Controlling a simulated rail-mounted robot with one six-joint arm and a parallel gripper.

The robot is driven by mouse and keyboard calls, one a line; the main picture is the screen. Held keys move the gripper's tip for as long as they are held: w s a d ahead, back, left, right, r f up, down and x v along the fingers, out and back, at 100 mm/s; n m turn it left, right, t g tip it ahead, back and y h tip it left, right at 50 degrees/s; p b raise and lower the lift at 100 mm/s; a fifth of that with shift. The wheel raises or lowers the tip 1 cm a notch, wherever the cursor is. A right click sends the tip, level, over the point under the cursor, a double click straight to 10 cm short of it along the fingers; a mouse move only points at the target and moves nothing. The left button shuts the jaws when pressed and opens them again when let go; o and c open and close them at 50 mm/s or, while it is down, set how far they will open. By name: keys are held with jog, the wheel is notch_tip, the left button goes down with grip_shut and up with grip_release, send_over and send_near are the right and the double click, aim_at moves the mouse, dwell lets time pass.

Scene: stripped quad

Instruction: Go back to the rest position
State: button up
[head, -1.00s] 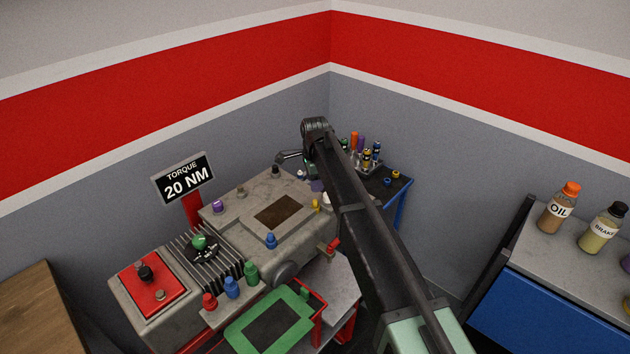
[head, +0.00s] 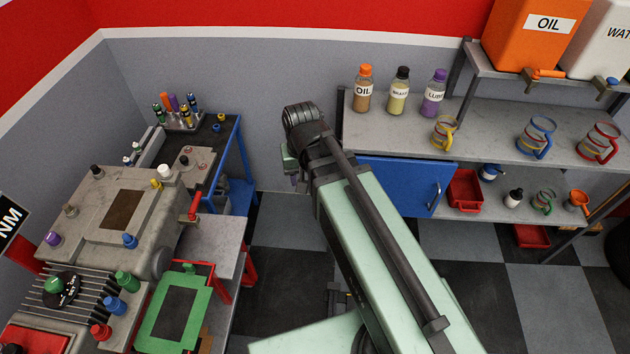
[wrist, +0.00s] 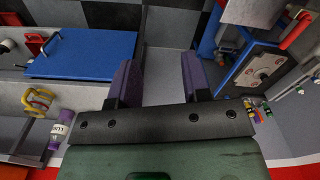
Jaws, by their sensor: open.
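My gripper (wrist: 160,76) shows in the wrist view with its two purple fingers apart and nothing between them. Behind the gap are the grey wall and checkered floor, well away from the fingertips. In the head view only a small part of the gripper shows at the left of my raised arm's end; the arm hides the rest. It hangs in the air between the blue trolley (head: 229,152) and the shelf with the blue door (head: 402,183).
Bottles, including an oil bottle (head: 363,92), and several mugs stand on the grey shelf (head: 487,143) at right. The machine block (head: 85,204) and green-framed tray (head: 149,333) are at left. Checkered floor (head: 272,222) lies open between them.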

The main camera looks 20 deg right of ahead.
jog(key=shift+n, duration=0.7)
jog(key=shift+s+d+f+b, duration=0.65)
jog(key=shift+s+f+b, duration=0.1)
jog(key=shift+s, duration=0.15)
jog(key=shift+s+d+f+b, duration=0.65)
jog(key=shift+s+f+b, duration=0.05)
jog(key=shift+s, duration=0.2)
